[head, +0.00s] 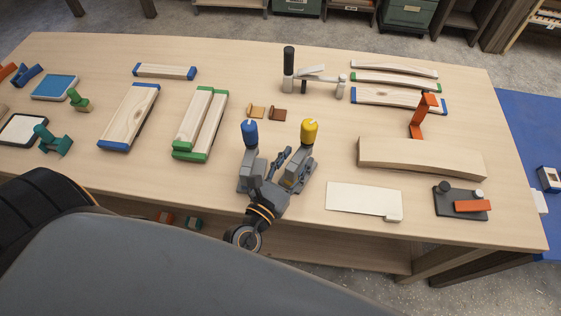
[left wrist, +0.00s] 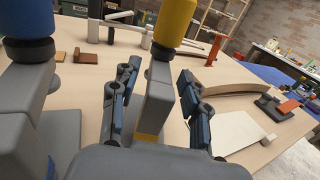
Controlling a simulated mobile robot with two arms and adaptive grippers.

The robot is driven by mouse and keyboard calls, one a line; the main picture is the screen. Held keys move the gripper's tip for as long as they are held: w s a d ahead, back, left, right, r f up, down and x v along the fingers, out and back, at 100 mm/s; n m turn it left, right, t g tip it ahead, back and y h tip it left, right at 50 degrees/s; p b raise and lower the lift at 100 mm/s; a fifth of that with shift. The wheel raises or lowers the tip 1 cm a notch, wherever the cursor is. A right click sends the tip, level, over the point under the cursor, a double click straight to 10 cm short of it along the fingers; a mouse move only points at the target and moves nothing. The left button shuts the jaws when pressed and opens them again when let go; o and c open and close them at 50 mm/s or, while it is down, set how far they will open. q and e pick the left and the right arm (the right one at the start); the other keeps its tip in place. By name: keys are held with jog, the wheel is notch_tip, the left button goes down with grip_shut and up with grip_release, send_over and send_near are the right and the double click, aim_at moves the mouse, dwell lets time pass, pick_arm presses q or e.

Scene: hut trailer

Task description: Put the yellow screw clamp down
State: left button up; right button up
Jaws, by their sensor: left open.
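The yellow screw clamp (head: 310,131), with a yellow knob on a grey body, stands upright on the workbench (head: 330,225). It also shows in the left wrist view (left wrist: 155,100), with its grey body between my finger pads. My left gripper (head: 288,163) is open around that body, low over the bench; its fingers (left wrist: 158,85) show on both sides. A gap shows on the left side; whether the right finger touches cannot be told. The blue screw clamp (head: 250,133) stands just left of it and also shows in the left wrist view (left wrist: 28,25). My right gripper is not in view.
A white plate (head: 360,200) and a curved wooden block (head: 420,158) lie to the right. Two small wooden pieces (head: 257,112) lie behind the clamps. Green-edged boards (head: 200,125) lie left. A grey clamp with a black handle (head: 289,62) stands farther back. The bench's front edge is close.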

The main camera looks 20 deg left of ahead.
pick_arm(q)
jog(key=s+b, duration=0.1)
jog(key=s, duration=0.2)
jog(key=s+b, duration=0.1)
jog(key=s, duration=0.2)
jog(key=s+a+b, duration=0.1)
jog(key=s+b, duration=0.1)
jog(key=s, duration=0.1)
jog(key=shift+s+f, duration=0.15)
jog(key=shift+s, duration=0.15)
jog(key=shift+s+a+r, duration=0.1)
jog(key=shift+s+r, duration=0.1)
jog(key=shift+s, duration=0.25)
